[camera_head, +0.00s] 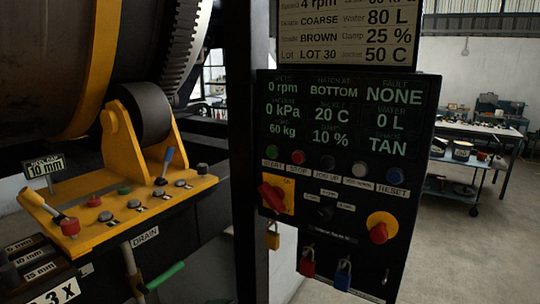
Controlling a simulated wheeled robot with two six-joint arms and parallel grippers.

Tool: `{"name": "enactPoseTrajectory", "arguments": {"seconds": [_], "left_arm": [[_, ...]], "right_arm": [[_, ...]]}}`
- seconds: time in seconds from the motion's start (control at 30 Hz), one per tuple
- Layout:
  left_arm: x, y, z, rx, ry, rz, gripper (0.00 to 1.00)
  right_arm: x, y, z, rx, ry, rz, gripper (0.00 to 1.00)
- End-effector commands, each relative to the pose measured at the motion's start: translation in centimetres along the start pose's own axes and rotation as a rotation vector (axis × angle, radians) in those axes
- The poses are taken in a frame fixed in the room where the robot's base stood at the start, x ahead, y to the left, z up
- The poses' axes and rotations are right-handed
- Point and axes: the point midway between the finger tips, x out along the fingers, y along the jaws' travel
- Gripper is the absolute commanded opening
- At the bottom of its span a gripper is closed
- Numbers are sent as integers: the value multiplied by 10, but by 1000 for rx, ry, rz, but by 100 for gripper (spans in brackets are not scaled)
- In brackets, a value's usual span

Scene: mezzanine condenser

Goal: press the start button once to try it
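A dark control panel (330,243) stands in the middle of the view. The green start button (272,152) is at the left end of its button row, above a small label that appears to read START. A red button (298,157) labelled STOP is just to its right. Farther right are a dark button (327,161), a grey button (360,168) and a blue button (396,173) labelled RESET. The display (340,115) above reads 0 rpm, 0 kPa, 60 kg, BOTTOM, 20 C, 10 %, fault NONE and water 0 L. Neither of my grippers is in view.
A red rotary switch (272,197) on a yellow plate and a red mushroom button (380,230) sit lower on the panel. Several padlocks hang below. A yellow console (110,212) with levers stands left, by a large drum (45,70). Open floor (450,255) lies right.

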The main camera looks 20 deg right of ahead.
Motion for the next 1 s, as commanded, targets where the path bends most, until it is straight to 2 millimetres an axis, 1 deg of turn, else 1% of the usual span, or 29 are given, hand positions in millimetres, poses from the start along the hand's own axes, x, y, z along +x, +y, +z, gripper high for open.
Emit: {"name": "enactPoseTrajectory", "arguments": {"seconds": [0.03,0.07,0.6,0.67,1.0], "left_arm": [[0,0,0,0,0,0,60],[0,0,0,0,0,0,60],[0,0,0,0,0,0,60],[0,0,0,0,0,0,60],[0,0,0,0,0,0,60]], "right_arm": [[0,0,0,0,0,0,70],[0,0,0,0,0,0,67],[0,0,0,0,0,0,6],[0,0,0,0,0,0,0],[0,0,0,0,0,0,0]]}}
